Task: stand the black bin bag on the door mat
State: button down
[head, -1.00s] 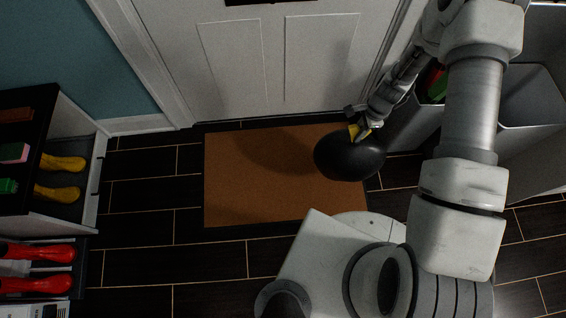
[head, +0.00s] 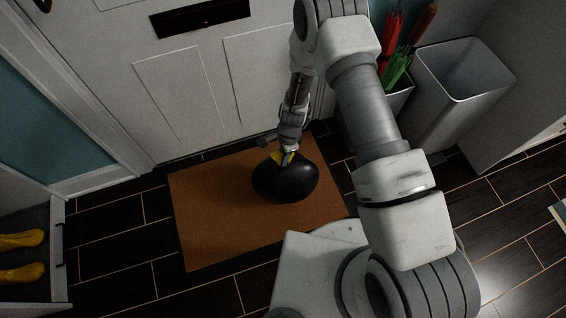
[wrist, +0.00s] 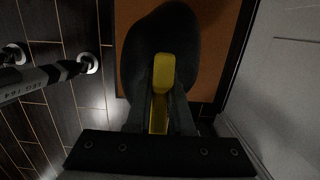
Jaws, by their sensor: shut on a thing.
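The black bin bag (head: 286,184) is a rounded dark bundle with a yellow tie at its top. In the head view it is over the right half of the brown door mat (head: 210,222), in front of the white door. My gripper (head: 285,158) is above the bag and shut on its yellow top. In the wrist view the bag (wrist: 160,45) is under my gripper (wrist: 160,85), with the mat (wrist: 215,60) behind it. I cannot tell whether the bag's underside touches the mat, as it is hidden.
A grey open bin (head: 455,75) and a holder with red and green umbrellas (head: 398,70) stand right of the door. Yellow boots (head: 22,255) lie on a shelf at the left. The mat's left part and the dark floor beside it are clear.

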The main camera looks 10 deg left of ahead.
jog(key=shift+f+b, duration=0.85)
jog(key=shift+f, duration=1.1)
jog(key=shift+f, duration=0.2)
jog(key=c, duration=0.8)
grip_release()
jog(key=shift+r, duration=0.1)
jog(key=r+p, duration=0.1)
jog(key=r, duration=0.3)
jog(key=d+r+p, duration=0.1)
jog(key=r+p, duration=0.1)
jog(key=r, duration=0.2)
jog(key=r+p, duration=0.1)
jog(key=r, duration=0.3)
jog(key=shift+w+d+p, duration=0.15)
jog(key=shift+w+p, duration=0.2)
jog(key=shift+r, duration=0.1)
